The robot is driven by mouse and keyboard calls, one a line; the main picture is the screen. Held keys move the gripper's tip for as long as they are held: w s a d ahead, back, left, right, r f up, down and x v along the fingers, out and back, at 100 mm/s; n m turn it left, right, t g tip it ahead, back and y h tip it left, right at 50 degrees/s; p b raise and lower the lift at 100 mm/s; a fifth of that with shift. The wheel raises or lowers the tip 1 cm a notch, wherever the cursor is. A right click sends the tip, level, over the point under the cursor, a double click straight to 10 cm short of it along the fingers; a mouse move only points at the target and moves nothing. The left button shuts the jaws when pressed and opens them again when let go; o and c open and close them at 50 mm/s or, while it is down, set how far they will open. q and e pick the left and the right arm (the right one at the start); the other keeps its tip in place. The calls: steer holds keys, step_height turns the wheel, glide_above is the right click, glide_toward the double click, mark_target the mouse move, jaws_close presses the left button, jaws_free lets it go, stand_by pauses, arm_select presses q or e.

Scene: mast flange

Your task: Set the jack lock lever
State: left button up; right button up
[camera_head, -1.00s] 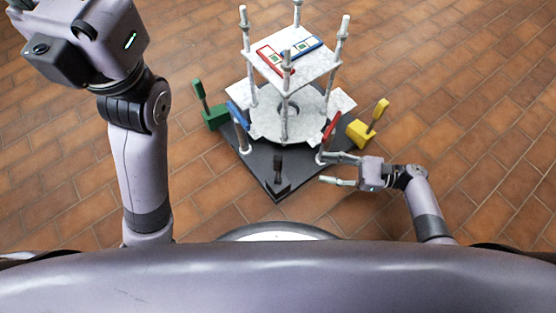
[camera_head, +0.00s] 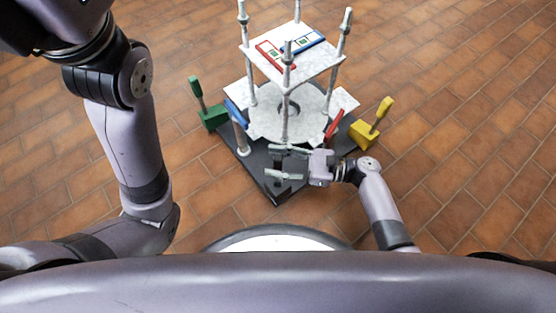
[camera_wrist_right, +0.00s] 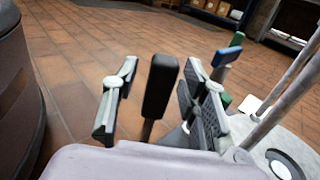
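A black lever with an upright handle (camera_wrist_right: 160,88) stands at the near corner of the dark base plate (camera_head: 262,182). In the head view my right gripper (camera_head: 274,162) is over this corner and largely hides the lever. In the right wrist view the black handle stands between the two open fingers of my right gripper (camera_wrist_right: 158,105), with a visible gap on each side, closer to the right finger. My left gripper is outside the head view; only my left arm shows.
A white mast stand with an upper plate (camera_head: 320,65) rises behind. A green lever (camera_head: 196,88), a yellow lever (camera_head: 383,110), a blue lever (camera_head: 236,112) and a red lever (camera_head: 334,125) surround it. The tiled floor around is clear.

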jaws_close()
stand_by(0.4)
stand_by(0.4)
